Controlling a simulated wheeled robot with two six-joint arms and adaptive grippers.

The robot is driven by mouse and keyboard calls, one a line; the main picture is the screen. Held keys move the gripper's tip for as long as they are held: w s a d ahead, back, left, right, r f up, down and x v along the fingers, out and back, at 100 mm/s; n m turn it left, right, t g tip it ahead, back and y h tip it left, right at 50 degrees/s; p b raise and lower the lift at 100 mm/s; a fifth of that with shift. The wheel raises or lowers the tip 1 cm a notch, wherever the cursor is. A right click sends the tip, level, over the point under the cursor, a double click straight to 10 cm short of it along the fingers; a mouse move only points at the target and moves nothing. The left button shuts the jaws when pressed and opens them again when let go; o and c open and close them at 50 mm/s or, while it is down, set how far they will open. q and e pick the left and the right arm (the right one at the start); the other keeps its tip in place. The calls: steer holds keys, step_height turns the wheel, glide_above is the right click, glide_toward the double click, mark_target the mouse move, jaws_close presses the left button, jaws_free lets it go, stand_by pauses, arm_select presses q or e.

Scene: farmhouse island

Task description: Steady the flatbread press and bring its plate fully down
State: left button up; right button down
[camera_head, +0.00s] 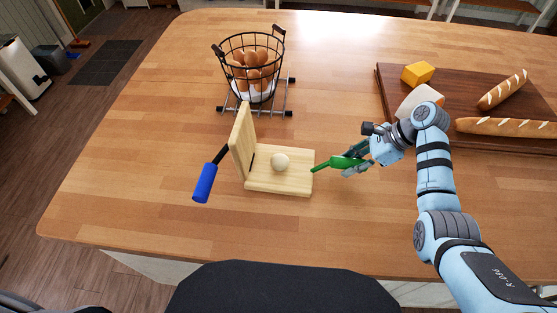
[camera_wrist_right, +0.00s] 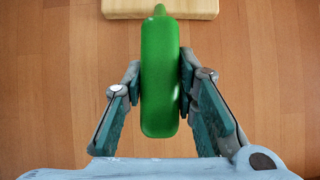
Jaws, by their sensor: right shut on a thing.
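The wooden flatbread press stands open on the island. Its base (camera_head: 290,182) lies flat with a pale dough ball (camera_head: 280,162) on it. Its plate (camera_head: 242,140) stands nearly upright at the base's left edge, and a blue handle (camera_head: 205,183) on a dark rod sticks out left from it. A green handle (camera_head: 322,167) reaches right from the base. My right gripper (camera_head: 351,164) is shut on this green handle; the right wrist view shows the handle (camera_wrist_right: 160,75) between its two fingers, with the base edge (camera_wrist_right: 190,9) beyond. My left gripper is not in view.
A wire basket of eggs (camera_head: 252,52) stands on a metal rack (camera_head: 289,97) behind the press. A dark cutting board (camera_head: 455,90) with bread, a yellow block and a pale block lies at the back right. The countertop left and in front is clear.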

steer(key=c, duration=1.2)
jaws_free()
steer(key=o, duration=1.1)
steer(key=shift+v, duration=3.75)
